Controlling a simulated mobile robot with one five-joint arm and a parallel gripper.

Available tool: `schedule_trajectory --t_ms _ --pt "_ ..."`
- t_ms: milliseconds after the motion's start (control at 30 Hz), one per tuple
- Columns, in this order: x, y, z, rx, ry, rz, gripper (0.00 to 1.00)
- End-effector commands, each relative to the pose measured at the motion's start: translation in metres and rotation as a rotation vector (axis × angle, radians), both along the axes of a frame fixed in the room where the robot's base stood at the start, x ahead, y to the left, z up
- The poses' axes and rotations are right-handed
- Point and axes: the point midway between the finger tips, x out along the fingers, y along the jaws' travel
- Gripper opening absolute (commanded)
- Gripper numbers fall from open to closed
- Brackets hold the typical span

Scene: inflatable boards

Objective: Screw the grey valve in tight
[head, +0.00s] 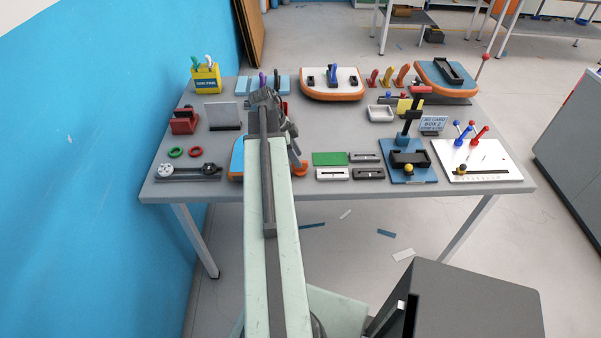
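My arm reaches over the table (340,140) from the front. Its end, with my gripper (294,155), points down over the near middle of the table; the fingertips are too small and covered to read. Below it lies an inflatable board with a blue top and orange edge (237,158), mostly hidden by my arm. I cannot make out the grey valve; it may be behind my arm. A white-topped, orange-edged board (346,76) with dark fittings and a blue upright part lies at the back. A blue-topped, orange-edged board (430,76) lies at the back right.
Left of my arm are a yellow box (206,78), a red block (184,121), green and red rings (195,151) and a dark tool (187,172). Right are a green pad (330,158), a blue-based fixture (421,174) and a white board with coloured handles (500,160).

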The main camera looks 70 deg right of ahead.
Motion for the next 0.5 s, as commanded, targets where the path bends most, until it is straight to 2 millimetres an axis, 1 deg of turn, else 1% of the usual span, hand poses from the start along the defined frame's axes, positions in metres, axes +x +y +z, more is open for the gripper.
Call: schedule_trajectory --t_ms 33,100,200,433,467,500 --pt "-0.003 -0.003 -0.016 0.0 0.0 -0.002 0.4" --pt "-0.006 -0.006 -0.029 0.0 0.0 -0.003 0.4" --pt "-0.012 -0.008 -0.041 -0.001 0.0 -0.003 0.4" --pt "-0.014 -0.009 -0.038 -0.001 0.0 -0.002 0.4" --pt "-0.014 -0.009 -0.038 -0.001 0.0 -0.002 0.37" --pt "-0.014 -0.009 -0.038 -0.001 0.0 -0.002 0.26"
